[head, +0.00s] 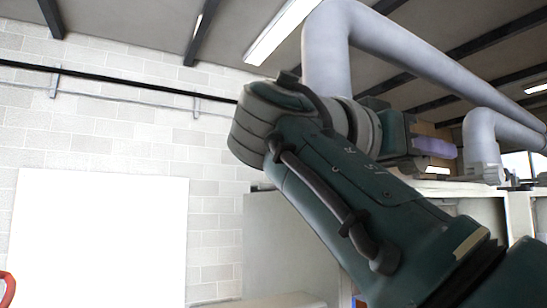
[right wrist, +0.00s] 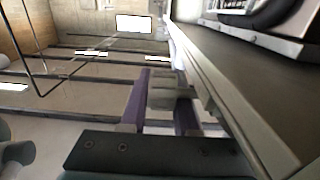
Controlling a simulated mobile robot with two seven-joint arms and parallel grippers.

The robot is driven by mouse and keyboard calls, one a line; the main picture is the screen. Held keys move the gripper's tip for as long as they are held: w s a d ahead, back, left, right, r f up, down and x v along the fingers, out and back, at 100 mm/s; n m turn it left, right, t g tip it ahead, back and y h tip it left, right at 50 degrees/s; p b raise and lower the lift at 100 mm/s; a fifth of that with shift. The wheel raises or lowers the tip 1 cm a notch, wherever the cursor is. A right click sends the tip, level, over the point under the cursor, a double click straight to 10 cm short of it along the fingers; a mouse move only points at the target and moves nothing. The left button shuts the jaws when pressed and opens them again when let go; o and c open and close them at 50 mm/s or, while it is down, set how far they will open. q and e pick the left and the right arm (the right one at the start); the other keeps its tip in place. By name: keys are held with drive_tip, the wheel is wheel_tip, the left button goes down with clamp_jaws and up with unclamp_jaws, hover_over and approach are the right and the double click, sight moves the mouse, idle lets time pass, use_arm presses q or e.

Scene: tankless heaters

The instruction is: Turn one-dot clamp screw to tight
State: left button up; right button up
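My right gripper (head: 433,147) shows in the head view at the end of my dark green arm, with purple fingers beside the upper part of a pale cabinet. In the right wrist view its purple fingers (right wrist: 163,92) stand apart. A grey blocky part (right wrist: 168,92) lies between them and covers part of the right finger. I cannot tell whether the fingers press on it, or whether it is the clamp screw. No one-dot mark is readable in either view. My left gripper is not in view.
Thick grey pipes (head: 327,60) run overhead, and a lower bend (head: 482,145) comes down right of the gripper. A pale cabinet (head: 290,240) stands behind my arm. In the wrist view a long panel edge (right wrist: 235,110) runs close along the right. A white board (head: 100,240) is on the left wall.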

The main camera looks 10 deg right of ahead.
clamp_jaws()
drive_tip(key=shift+d+f+g+y+b, duration=0.1)
drive_tip(key=shift+f+g+y+b, duration=0.2)
drive_tip(key=shift+y, duration=0.35)
drive_tip(key=shift+d+f+g+y+b, duration=0.1)
drive_tip(key=shift+g+y+b, duration=0.25)
drive_tip(key=shift+y, duration=0.3)
drive_tip(key=o, duration=0.5)
unclamp_jaws()
drive_tip(key=shift+t, duration=0.25)
